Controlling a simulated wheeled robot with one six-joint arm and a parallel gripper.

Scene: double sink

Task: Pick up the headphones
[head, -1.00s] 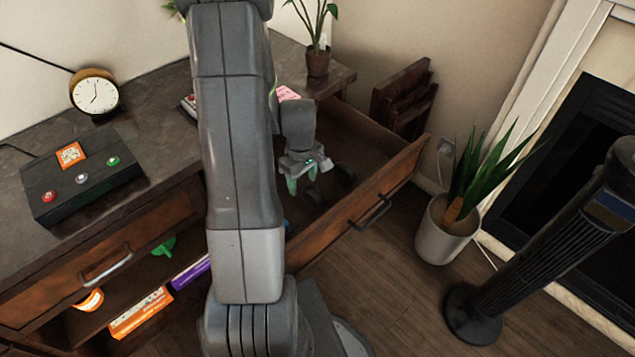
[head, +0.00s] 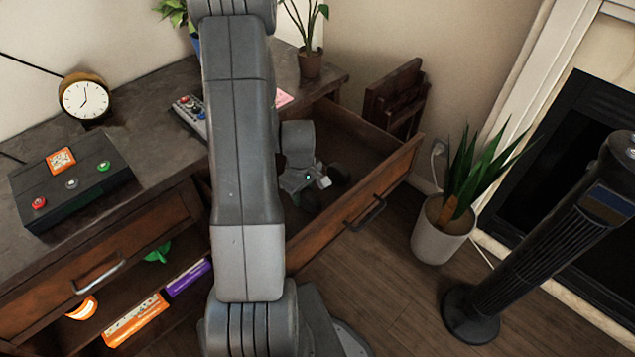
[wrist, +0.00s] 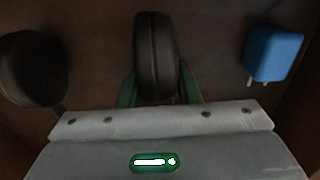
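The black headphones lie inside the open drawer. In the wrist view one ear cup (wrist: 156,60) stands on edge between the green fingers of my gripper (wrist: 158,78). The other round ear cup (wrist: 33,70) is at the left. The headband is mostly hidden under the gripper body. In the head view my gripper (head: 302,190) is down inside the drawer, and a dark part of the headphones (head: 338,174) shows just right of it. The fingers are open around the ear cup, close to its sides; I cannot tell whether they touch it.
A blue charger plug (wrist: 273,53) lies in the drawer, right of the gripper. The drawer front (head: 365,200) and side walls surround the gripper. A remote (head: 190,115), a clock (head: 84,97) and a black box (head: 70,180) stand on the desk top. A potted plant (head: 443,230) stands on the floor.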

